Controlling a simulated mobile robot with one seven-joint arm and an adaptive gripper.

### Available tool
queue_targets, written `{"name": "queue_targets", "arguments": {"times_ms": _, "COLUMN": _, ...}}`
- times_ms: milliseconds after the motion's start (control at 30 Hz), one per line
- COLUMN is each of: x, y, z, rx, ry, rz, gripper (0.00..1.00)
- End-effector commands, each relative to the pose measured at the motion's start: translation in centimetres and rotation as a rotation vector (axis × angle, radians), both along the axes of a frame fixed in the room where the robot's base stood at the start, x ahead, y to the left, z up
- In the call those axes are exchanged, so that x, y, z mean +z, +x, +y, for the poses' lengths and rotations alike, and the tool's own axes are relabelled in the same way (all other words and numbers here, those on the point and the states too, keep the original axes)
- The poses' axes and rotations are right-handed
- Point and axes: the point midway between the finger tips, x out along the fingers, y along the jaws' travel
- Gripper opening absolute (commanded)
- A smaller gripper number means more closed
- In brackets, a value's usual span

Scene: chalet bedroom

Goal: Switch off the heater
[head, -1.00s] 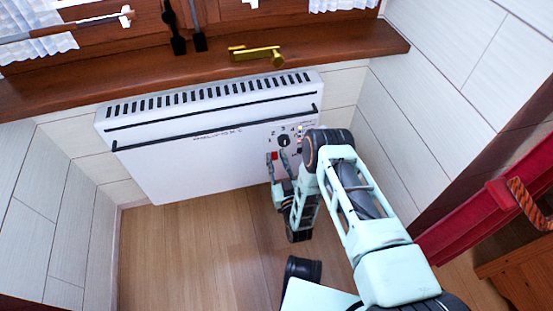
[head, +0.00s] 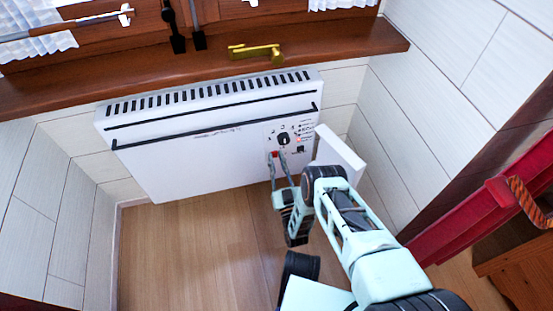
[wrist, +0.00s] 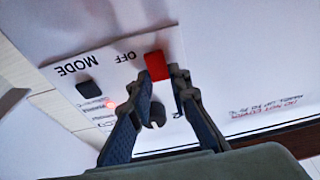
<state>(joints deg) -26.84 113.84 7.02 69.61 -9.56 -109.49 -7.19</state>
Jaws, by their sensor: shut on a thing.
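The white heater (head: 200,150) hangs on the wall below the window sill. Its control panel at the right end has a black knob (head: 283,139) and a red switch (wrist: 156,65) beside the word OFF. My gripper (head: 277,156) has its two fingertips at the red switch, one on each side, and is shut on it. In the wrist view the fingers of my gripper (wrist: 162,80) partly hide the switch's lower edge. The knob shows between the fingers, with a black MODE button (wrist: 88,88) and a lit red indicator (wrist: 108,103) nearby.
A white panel (head: 340,155) stands out at the heater's right end, close to my arm. The wooden sill (head: 150,80) with a brass handle (head: 257,53) overhangs above. A red piece of furniture (head: 450,215) is at the right. The floor at the left is clear.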

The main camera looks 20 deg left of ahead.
Motion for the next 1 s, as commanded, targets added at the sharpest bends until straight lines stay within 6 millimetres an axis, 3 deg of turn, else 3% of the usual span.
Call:
{"name": "queue_targets", "arguments": {"times_ms": 600, "x": -0.02, "y": 0.18, "z": 0.09, "rx": 0.0, "ry": 0.037, "rz": -0.062, "gripper": 0.0}}
{"name": "queue_targets", "arguments": {"times_ms": 633, "x": -0.01, "y": 0.17, "z": 0.08, "rx": 0.0, "ry": 0.037, "rz": -0.062, "gripper": 0.2}}
{"name": "queue_targets", "arguments": {"times_ms": 767, "x": -0.07, "y": 0.1, "z": 0.05, "rx": 0.0, "ry": 0.036, "rz": -0.061, "gripper": 0.35}}
{"name": "queue_targets", "arguments": {"times_ms": 1000, "x": -0.11, "y": 0.03, "z": 0.01, "rx": 0.0, "ry": 0.036, "rz": -0.06, "gripper": 0.35}}
